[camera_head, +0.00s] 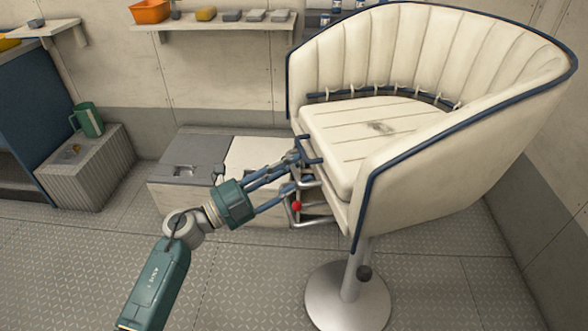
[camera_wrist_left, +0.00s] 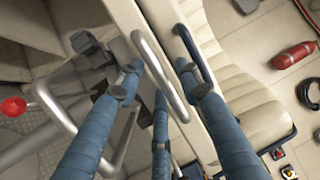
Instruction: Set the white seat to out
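The white seat (camera_head: 385,125) is a cream, tub-shaped helm chair with navy piping on a round metal pedestal. Its cushion front faces left in the head view. At its front edge are bent metal bars (camera_head: 292,215) and a red knob (camera_head: 297,206). My left gripper (camera_head: 293,172) is at this front edge. In the left wrist view its blue fingers (camera_wrist_left: 160,85) are spread on either side of a metal bar (camera_wrist_left: 160,75) beside the seat. The fingers look apart; contact with the bar is unclear. My right gripper is in neither view.
A low grey and white locker (camera_head: 190,158) stands behind my left gripper. A ribbed box (camera_head: 90,170) with a green mug (camera_head: 88,120) stands left. A wall shelf (camera_head: 220,23) holds several small items. The floor left of the pedestal is clear.

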